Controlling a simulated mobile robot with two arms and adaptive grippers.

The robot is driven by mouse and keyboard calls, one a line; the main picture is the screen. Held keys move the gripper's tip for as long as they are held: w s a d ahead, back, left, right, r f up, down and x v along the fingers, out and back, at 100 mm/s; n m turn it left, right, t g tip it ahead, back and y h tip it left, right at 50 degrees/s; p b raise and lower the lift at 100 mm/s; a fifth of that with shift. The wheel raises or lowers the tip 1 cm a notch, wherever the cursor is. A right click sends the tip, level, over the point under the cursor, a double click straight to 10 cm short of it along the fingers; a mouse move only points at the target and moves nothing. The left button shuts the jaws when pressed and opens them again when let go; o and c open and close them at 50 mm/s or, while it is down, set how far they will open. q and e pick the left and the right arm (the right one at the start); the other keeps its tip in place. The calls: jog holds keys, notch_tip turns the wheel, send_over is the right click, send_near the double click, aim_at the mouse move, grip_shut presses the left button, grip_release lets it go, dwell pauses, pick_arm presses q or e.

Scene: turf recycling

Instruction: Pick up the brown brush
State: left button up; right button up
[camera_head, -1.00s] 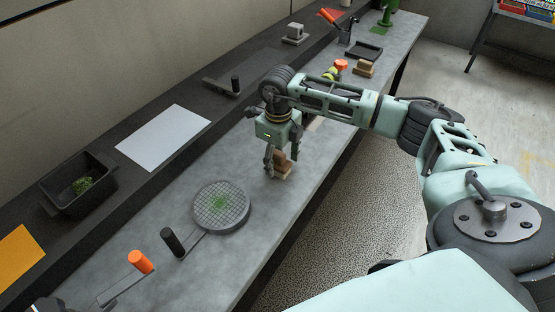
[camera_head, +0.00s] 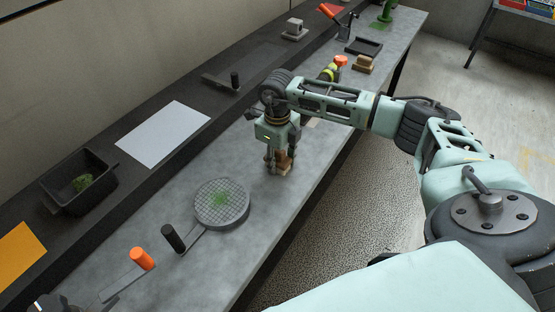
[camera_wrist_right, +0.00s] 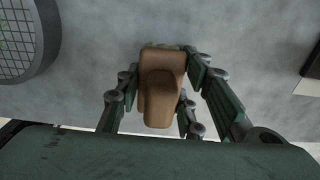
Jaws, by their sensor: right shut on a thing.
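The brown brush (camera_head: 286,160) stands on the grey table near its front edge, with a lighter base under a brown grip. My right gripper (camera_head: 279,163) is lowered over it from above and is shut on it. In the right wrist view the brush (camera_wrist_right: 161,85) sits between the fingers of the right gripper (camera_wrist_right: 163,88), with grey table surface around it. The fingers partly hide the brush in the head view. Its base appears to be at table level.
A round sieve (camera_head: 222,203) with green bits lies left of the brush. A black-handled tool (camera_head: 173,238) and an orange-handled scraper (camera_head: 142,259) lie nearer. A black bin (camera_head: 79,184) and a white sheet (camera_head: 163,134) are on the back ledge. Another brown block (camera_head: 363,64) stands farther along.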

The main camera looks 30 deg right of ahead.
jog(key=shift+r, duration=0.5)
notch_tip(320, 180, up, 2)
jog(key=shift+w+r+b, duration=0.1)
jog(key=shift+r+b, duration=0.15)
jog(key=shift+b, duration=0.55)
jog(key=s+d+r+b, duration=0.3)
jog(key=s+d+r, duration=0.3)
jog(key=s, duration=0.4)
jog(key=shift+d+r, duration=0.3)
jog(key=shift+r, duration=0.45)
